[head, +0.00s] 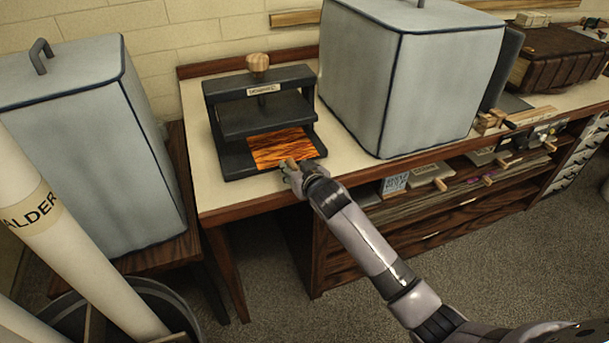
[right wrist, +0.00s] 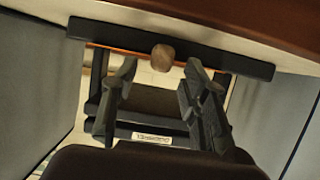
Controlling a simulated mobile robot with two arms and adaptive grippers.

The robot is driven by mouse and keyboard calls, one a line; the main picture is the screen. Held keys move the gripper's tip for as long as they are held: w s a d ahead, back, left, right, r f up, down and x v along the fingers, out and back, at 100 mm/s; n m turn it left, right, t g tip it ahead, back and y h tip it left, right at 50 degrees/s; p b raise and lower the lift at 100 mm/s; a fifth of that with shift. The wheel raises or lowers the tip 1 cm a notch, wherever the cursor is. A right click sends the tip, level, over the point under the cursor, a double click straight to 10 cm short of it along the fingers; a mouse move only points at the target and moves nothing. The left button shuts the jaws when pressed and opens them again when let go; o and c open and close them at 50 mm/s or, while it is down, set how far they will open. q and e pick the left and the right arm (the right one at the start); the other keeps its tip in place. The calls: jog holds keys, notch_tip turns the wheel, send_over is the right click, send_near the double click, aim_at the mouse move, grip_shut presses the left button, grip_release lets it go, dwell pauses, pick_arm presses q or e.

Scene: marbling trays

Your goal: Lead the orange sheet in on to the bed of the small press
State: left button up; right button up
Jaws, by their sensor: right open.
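The small press (head: 228,160) is a dark frame with a wooden knob on top, on the pale bench. The orange sheet (head: 270,147), streaked with dark lines, lies flat over the press bed, under the raised upper plate and out to the bed's front edge. In the right wrist view only a thin orange edge shows behind a dark bar (right wrist: 230,62). A small round wooden knob (right wrist: 162,57) sits at that bar. My right gripper (head: 290,168) is at the front edge of the press; its open fingers (right wrist: 158,72) stand either side of the knob, apart from it. My left gripper is out of view.
A large grey covered box (head: 400,85) stands close right of the press. Another grey covered box (head: 90,150) stands left, with white tubes (head: 80,240) before it. Bare bench top (head: 205,190) shows left of the press. Shelves with wooden-handled items lie below the bench.

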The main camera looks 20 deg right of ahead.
jog(key=v, duration=0.9)
jog(key=shift+s, duration=0.35)
